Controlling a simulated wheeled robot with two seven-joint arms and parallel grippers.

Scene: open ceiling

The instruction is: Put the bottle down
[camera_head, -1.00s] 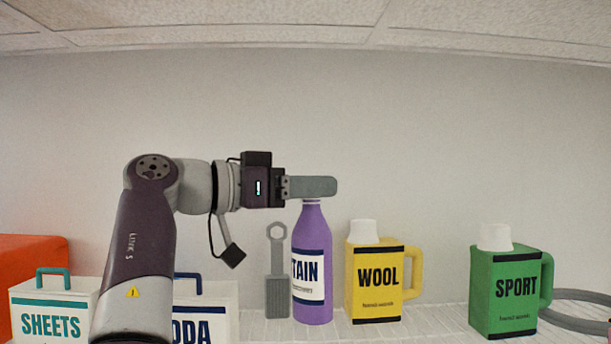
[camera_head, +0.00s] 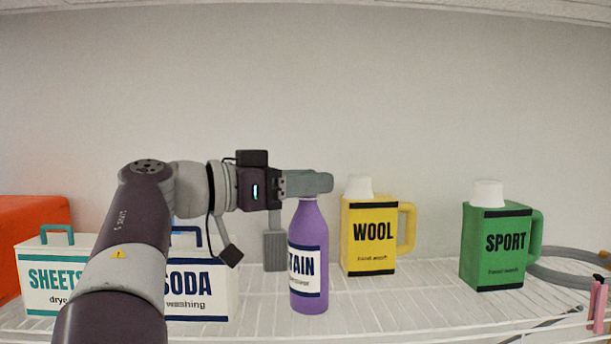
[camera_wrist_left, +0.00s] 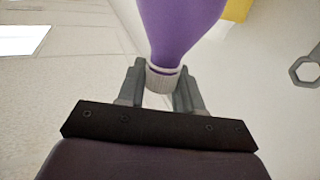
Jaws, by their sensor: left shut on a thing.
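The purple bottle (camera_head: 311,240), with a dark-banded white label ending in "TAIN", is upright over the wire shelf (camera_head: 365,306). My left gripper (camera_head: 312,184) is level and shut on its top. In the left wrist view the two fingers (camera_wrist_left: 161,88) sit on either side of the bottle's whitish cap, and the purple bottle (camera_wrist_left: 180,25) extends beyond them. I cannot tell whether the bottle's base touches the shelf. My right gripper is not in view.
A yellow WOOL jug (camera_head: 370,240) stands right of the bottle, a green SPORT jug (camera_head: 499,240) farther right. White SODA (camera_head: 200,290) and SHEETS (camera_head: 50,275) boxes stand left, partly behind my arm. A grey tool (camera_head: 274,250) is behind the bottle. Shelf between the jugs is free.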

